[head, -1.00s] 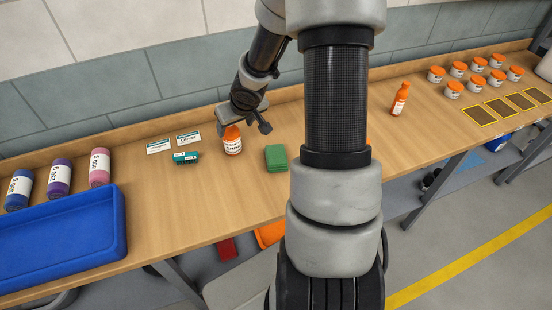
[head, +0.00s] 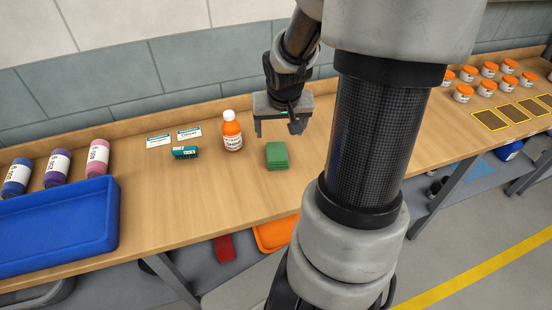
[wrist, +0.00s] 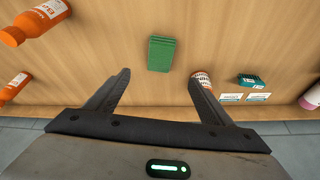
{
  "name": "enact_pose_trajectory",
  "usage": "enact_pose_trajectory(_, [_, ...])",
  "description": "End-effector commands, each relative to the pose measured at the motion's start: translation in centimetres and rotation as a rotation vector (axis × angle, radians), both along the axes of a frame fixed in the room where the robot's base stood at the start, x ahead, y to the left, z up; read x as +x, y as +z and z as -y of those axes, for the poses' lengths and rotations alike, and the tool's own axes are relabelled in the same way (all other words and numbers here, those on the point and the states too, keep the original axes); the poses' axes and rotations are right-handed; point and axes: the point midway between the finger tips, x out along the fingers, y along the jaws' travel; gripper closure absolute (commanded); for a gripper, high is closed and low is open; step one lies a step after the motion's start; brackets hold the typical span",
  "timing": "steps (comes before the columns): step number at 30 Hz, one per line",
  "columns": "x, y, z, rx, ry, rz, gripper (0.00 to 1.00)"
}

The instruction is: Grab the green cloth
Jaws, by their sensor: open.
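The green cloth (head: 277,156) is a folded stack lying flat on the wooden bench in the head view. It also shows in the wrist view (wrist: 161,54), beyond my fingertips and roughly centred between them. My gripper (head: 279,134) is open and empty, above the bench just behind the cloth and apart from it. Its two spread fingers show in the wrist view (wrist: 160,80).
An orange bottle (head: 232,132) stands just left of the cloth, near one finger in the wrist view. Bench in front of the cloth is clear.

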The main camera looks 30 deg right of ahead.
Motion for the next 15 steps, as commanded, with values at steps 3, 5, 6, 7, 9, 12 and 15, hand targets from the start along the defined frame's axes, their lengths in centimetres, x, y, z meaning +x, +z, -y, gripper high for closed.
enact_pose_trajectory(3, [0.8, -3.0, 0.3, 0.004, 0.004, -0.004, 0.25])
enact_pose_trajectory(5, [1.3, -4.3, 0.5, 0.003, 0.004, -0.003, 0.25])
enact_pose_trajectory(6, [1.6, -5.1, 0.7, 0.003, 0.004, -0.002, 0.25])
enact_pose_trajectory(7, [1.8, -5.7, 0.8, 0.003, 0.005, -0.003, 0.25])
enact_pose_trajectory(9, [2.3, -7.1, 1.1, 0.002, 0.004, -0.003, 0.25])
enact_pose_trajectory(12, [3.0, -8.8, 1.4, 0.002, 0.004, -0.002, 0.25])
enact_pose_trajectory(15, [3.5, -9.9, 1.7, 0.001, 0.003, 0.0, 0.25])
